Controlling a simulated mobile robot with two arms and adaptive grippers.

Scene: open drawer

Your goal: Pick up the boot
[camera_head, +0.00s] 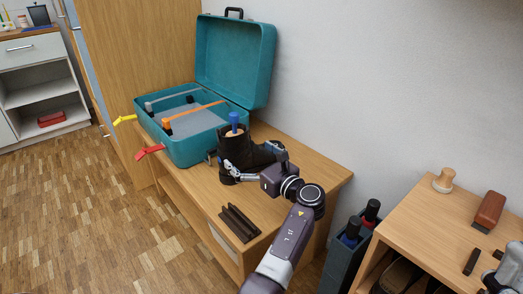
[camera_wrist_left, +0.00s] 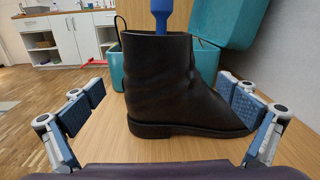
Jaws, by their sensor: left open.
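The black boot (camera_head: 232,152) stands upright on the wooden bench, in front of the teal case. It fills the middle of the left wrist view (camera_wrist_left: 165,85), with its toe pointing right. A blue knob or handle (camera_head: 234,120) rises at the boot's top opening. My left gripper (camera_head: 240,166) is open at the boot. In the left wrist view, its blue-padded fingers (camera_wrist_left: 160,103) are spread on either side, one beyond the heel and one near the toe. A gap shows at the heel side; contact at the toe is unclear. A grey part at the lower right edge may be my right gripper (camera_head: 510,268).
The open teal case (camera_head: 190,148) stands behind the boot, with orange and grey straps inside. Dark brown strips (camera_head: 239,222) lie on the bench's front. A dark bin (camera_head: 343,250) with red and blue handles and a side table (camera_head: 430,215) stand at right.

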